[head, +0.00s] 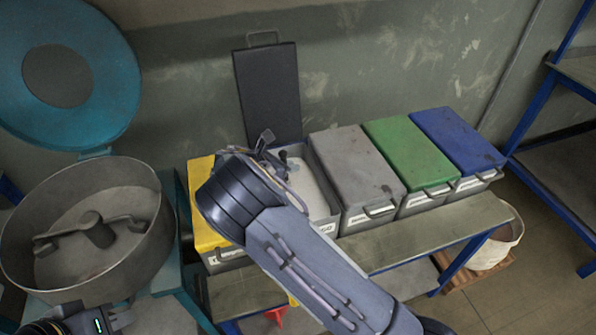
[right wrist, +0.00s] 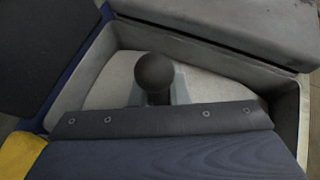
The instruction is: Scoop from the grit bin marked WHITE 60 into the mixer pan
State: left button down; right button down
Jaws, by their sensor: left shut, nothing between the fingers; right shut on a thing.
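The open grit bin (head: 325,205) holds pale grit (head: 313,190); its label (head: 327,228) is partly covered by my right arm, with only the end, seemingly "60", showing. My right gripper (head: 277,158) is over this bin, shut on the scoop, which is mostly hidden in the head view. In the right wrist view a dark round knob (right wrist: 155,72), seemingly the scoop's handle end, stands above the pale grit (right wrist: 112,85); the scoop's bowl is hidden. The mixer pan (head: 150,235) is at the left, with a mixing arm (head: 97,232) inside. My left gripper (head: 95,320) is shut and empty below the pan.
The bin's black lid (head: 268,90) stands raised against the wall. A yellow-lidded bin (head: 203,225) is left of it; grey (head: 355,165), green (head: 408,150) and blue (head: 457,138) lidded bins are right. The pan's teal lid (head: 110,60) is up. A bench (head: 430,240) runs in front.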

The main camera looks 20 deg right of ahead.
jog(key=s+d+b, duration=0.3)
jog(key=s+d, duration=0.1)
jog(key=s, duration=0.1)
jog(key=shift+m+t+y, duration=0.4)
jog(key=shift+t, duration=0.1)
jog(key=w+a, duration=0.1)
jog(key=w, duration=0.1)
jog(key=w+a+f+b, duration=0.1)
jog(key=w+a, duration=0.1)
jog(key=shift+w+a+b, duration=0.3)
jog(key=b, duration=0.2)
jog(key=s+d+f+b, duration=0.1)
jog(key=shift+s+f+m+t+y+b, duration=0.15)
jog(key=shift+f+m+t+y+b, duration=0.1)
jog(key=shift+m+t+y+b, duration=0.15)
jog(key=s+d+r+m+t+y, duration=0.1)
jog(key=s+r, duration=0.1)
jog(key=r, duration=0.4)
jog(key=s+d+r+m+t, duration=0.1)
jog(key=r, duration=0.5)
jog(key=shift+s+d+r+m+t+y, duration=0.35)
jog(key=shift+d+m+t+y, duration=0.05)
jog(key=c, duration=2)
grip_release()
grip_shut()
